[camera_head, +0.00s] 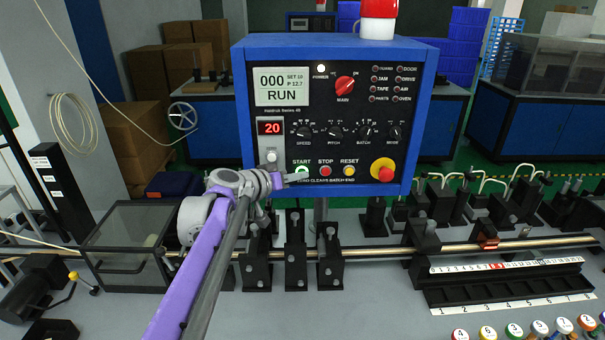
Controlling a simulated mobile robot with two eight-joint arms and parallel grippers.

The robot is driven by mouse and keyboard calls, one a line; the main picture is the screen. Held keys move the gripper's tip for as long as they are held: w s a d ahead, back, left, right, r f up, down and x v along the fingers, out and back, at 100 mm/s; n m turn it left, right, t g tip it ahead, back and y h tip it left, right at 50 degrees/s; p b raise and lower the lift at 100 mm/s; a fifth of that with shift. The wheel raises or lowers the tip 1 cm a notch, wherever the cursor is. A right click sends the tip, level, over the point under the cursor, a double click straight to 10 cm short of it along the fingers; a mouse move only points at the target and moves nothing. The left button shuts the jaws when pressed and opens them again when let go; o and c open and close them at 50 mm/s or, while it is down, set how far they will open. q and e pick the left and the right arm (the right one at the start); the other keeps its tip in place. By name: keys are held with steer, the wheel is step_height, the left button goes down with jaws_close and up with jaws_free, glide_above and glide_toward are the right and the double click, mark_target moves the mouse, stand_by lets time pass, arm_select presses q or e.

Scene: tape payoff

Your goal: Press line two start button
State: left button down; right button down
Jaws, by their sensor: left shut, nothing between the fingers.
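A blue-framed control box (424,110) with a black panel stands in the middle. Its screen (281,86) reads "000" and "RUN", and a red display below reads "20". Along the panel's lower edge are a green-ringed START button (302,171), a red STOP button (326,170) and a yellow RESET button (349,170). My purple left arm comes in from below. My left gripper (303,178) is shut and empty, with its tip at the START button's lower edge. I cannot tell whether it touches the button. My right gripper is not in view.
A red emergency stop knob (383,170) sits right of the buttons. A brass rod (385,250) on black clamps runs across the bench below the box. A clear-sided case (125,245) stands left of my arm. Numbered caps lie at lower right.

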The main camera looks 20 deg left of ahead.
arm_select(q)
steer(key=shift+s+d, duration=0.2)
steer(key=shift+s, duration=0.05)
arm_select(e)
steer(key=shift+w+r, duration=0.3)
